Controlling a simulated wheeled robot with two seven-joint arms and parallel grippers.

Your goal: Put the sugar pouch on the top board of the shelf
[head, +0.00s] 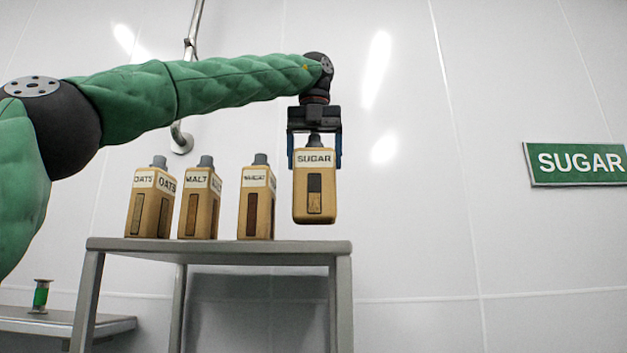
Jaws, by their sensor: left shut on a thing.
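The sugar pouch (314,205) is a tan, bottle-shaped pack with a dark cap, a white SUGAR label and a dark window strip. My left gripper (314,158) points down and is shut on its upper part, one finger on each side. The pouch hangs upright at the right end of the shelf's top board (215,246). My right gripper is not in view.
On the board, left of the sugar pouch, stand an oats pouch (150,205), a malt pouch (200,205) and a third pouch (257,205). A green SUGAR sign (576,164) is on the wall at right. A small green-banded object (40,296) stands on a lower surface (100,325).

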